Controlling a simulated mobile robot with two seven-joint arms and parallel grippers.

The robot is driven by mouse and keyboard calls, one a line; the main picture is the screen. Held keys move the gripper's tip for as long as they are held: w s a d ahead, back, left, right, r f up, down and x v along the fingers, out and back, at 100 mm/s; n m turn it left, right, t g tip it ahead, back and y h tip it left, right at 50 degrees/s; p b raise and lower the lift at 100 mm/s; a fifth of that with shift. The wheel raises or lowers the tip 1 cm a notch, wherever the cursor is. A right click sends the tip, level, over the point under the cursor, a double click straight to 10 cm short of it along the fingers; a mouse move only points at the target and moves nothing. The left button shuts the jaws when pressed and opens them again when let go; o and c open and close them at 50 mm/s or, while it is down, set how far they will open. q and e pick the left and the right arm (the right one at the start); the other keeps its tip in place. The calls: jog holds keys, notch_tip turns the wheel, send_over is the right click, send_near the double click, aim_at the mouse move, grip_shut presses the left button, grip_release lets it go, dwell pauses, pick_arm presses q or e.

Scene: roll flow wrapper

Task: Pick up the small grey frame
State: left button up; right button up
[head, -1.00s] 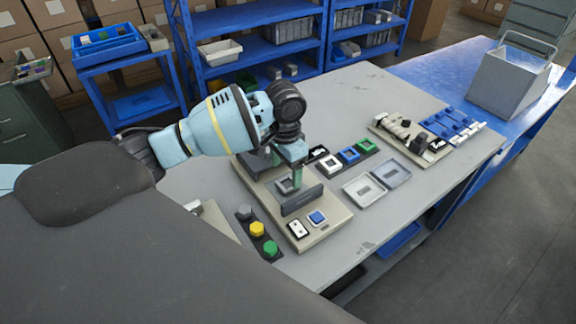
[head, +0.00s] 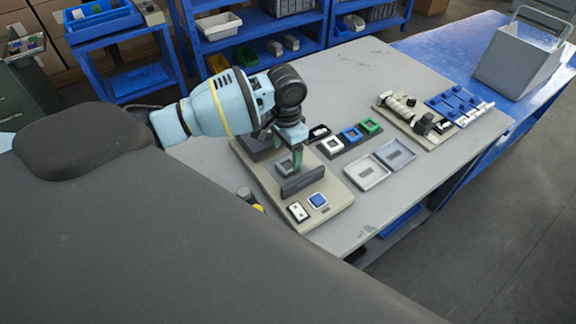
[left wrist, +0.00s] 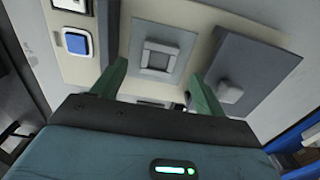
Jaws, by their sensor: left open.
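The small grey frame (left wrist: 160,58) is a square ring on a grey pad (left wrist: 178,40) of a beige fixture. In the head view the frame (head: 284,165) shows small and partly hidden at my left gripper, between the fixture's dark grey blocks. My left gripper (left wrist: 158,74) is open, with its green fingers to either side of the frame in the left wrist view and no visible contact. In the head view the left gripper (head: 287,154) points down over the fixture. My right gripper is not in view.
The fixture (head: 334,208) carries a dark upright plate (head: 302,184) close to the fingers and a blue button (head: 318,200). White, blue and green frames sit on a dark strip behind it. Two grey trays (head: 367,174) lie to the right. Bare table lies farther back.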

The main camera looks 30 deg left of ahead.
aim_at(286, 167)
pick_arm(q)
notch_tip(286, 167, down, 4)
jog(key=shift+s+f, duration=0.1)
jog(key=shift+f, duration=0.15)
jog(key=c, duration=1.1)
jog(key=shift+r+p, duration=0.3)
jog(key=shift+r, duration=4.75)
jog(key=shift+c, duration=0.2)
